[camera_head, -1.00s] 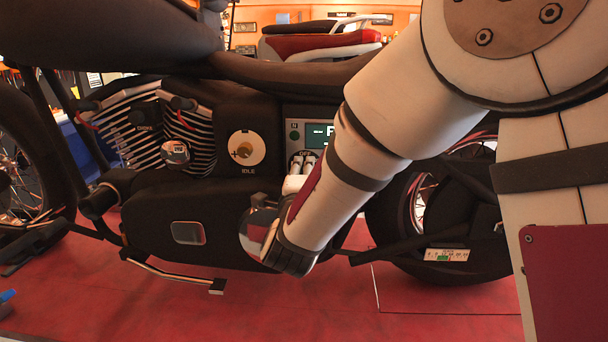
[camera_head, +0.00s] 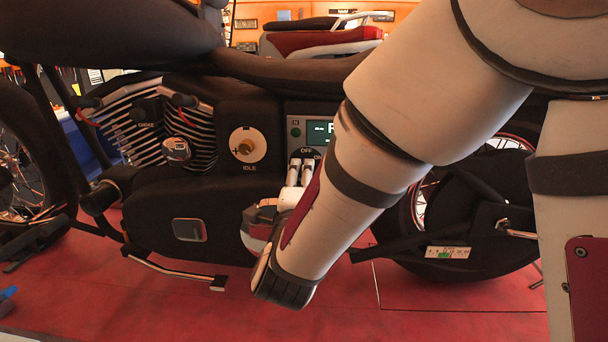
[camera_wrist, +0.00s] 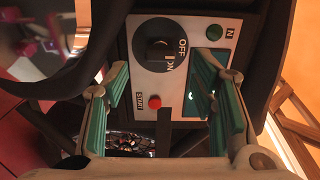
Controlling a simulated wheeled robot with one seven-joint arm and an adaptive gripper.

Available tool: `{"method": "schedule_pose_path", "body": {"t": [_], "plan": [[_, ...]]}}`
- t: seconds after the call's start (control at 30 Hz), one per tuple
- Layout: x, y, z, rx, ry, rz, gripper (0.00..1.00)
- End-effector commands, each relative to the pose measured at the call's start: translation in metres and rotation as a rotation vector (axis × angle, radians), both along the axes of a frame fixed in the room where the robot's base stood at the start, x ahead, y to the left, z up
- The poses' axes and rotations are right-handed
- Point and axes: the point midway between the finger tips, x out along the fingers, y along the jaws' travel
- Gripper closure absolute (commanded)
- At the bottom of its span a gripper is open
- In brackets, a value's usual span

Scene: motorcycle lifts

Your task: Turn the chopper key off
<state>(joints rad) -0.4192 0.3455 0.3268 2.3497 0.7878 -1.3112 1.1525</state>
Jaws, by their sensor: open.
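The chopper's control panel (camera_head: 296,121) is on the bike's side, partly hidden behind my arm. In the wrist view the panel (camera_wrist: 196,38) carries a black round key switch (camera_wrist: 145,58) marked OFF and ON, with a dark key (camera_wrist: 159,48) at its middle. I cannot tell which mark the key points to. My gripper (camera_wrist: 163,66) is open and empty, its green-padded fingers spread either side of the switch in that view, apart from the key. In the head view my gripper (camera_head: 300,168) is just below the OFF label, with the key hidden.
The dark seat (camera_head: 290,74) overhangs above. Red floor (camera_head: 200,310) is clear below.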

Motion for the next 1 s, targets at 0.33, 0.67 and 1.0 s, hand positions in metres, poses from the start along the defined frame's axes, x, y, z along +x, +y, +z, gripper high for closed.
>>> {"method": "schedule_pose_path", "body": {"t": [0.33, 0.67, 1.0], "plan": [[-0.055, 0.003, 0.000, 0.001, -0.001, 0.002, 0.48], [-0.062, 0.002, 0.000, 0.000, 0.000, 0.000, 0.48], [-0.052, -0.002, 0.011, -0.075, 0.062, 0.064, 0.48]]}}
